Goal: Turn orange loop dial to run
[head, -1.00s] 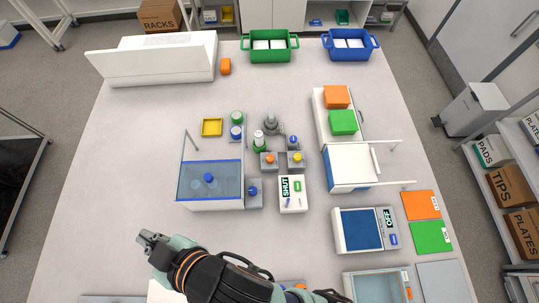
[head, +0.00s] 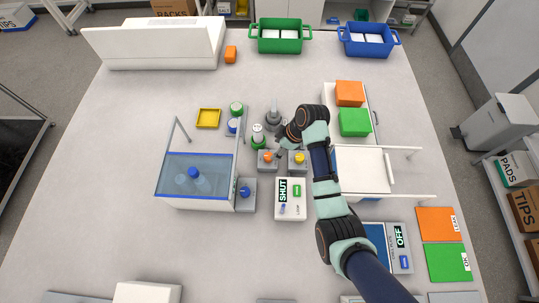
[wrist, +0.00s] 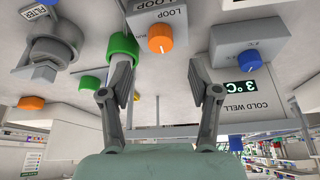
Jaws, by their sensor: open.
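The orange loop dial (head: 267,157) sits on a small grey block in the middle of the table. In the wrist view the orange dial (wrist: 160,38) shows a white pointer mark, with LOOP lettering on its block (wrist: 152,12). My gripper (wrist: 157,66) is open and empty; the dial appears beyond and between its fingertips, not gripped. In the head view my gripper is beside the dial's upper right, its fingers mostly hidden by my wrist.
A yellow dial (head: 299,157) sits on a block right of the orange one. A white box with a SHUT sign (head: 290,210) is in front.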

